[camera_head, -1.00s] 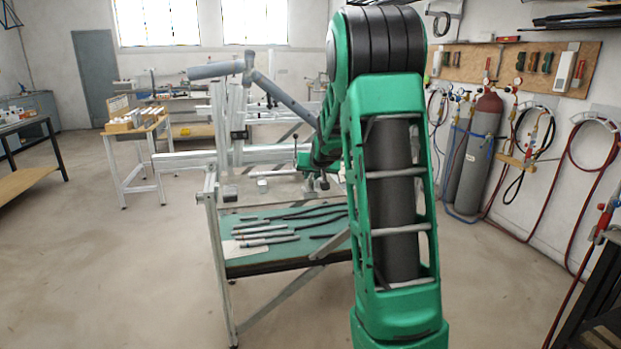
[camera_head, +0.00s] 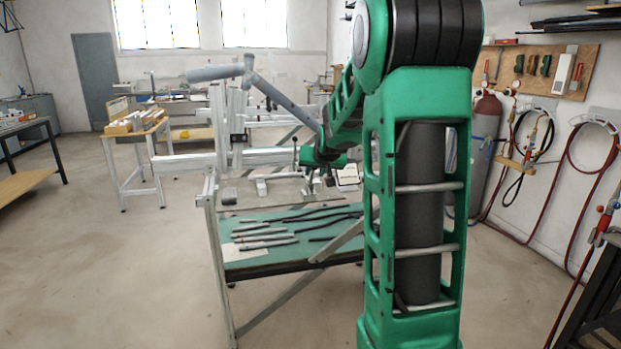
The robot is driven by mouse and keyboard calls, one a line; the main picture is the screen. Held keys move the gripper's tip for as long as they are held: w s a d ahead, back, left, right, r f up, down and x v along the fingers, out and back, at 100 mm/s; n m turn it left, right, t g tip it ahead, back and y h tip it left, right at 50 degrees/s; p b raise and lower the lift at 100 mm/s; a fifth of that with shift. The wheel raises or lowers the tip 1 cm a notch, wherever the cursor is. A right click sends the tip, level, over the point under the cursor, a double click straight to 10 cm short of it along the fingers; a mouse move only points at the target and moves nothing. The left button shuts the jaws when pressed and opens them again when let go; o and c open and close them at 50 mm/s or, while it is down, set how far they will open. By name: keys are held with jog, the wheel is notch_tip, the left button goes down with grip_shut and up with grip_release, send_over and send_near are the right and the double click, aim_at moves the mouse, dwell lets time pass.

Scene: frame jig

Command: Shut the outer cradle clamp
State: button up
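The aluminium frame jig (camera_head: 183,163) stands on the workbench in front of me, with uprights and a long horizontal rail. Grey bicycle frame tubes (camera_head: 215,73) are held in it, one sloping down to the right. A small black fitting (camera_head: 238,137) shows on an upright. I cannot tell which part is the outer cradle clamp or whether it is open. My green arm reaches forward to the right side of the jig. My gripper (camera_head: 328,179) is small and dark there, mostly hidden by my own arm, and its fingers cannot be made out.
The bench's green lower shelf (camera_head: 262,256) holds several loose tubes. A small table (camera_head: 133,138) with blocks stands at the left rear. Gas cylinders (camera_head: 484,140) and hoses line the right wall. A dark bench (camera_head: 598,300) is at the lower right.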

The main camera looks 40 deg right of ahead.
jog(key=shift+v, duration=1.85)
jog(key=shift+c, duration=0.3)
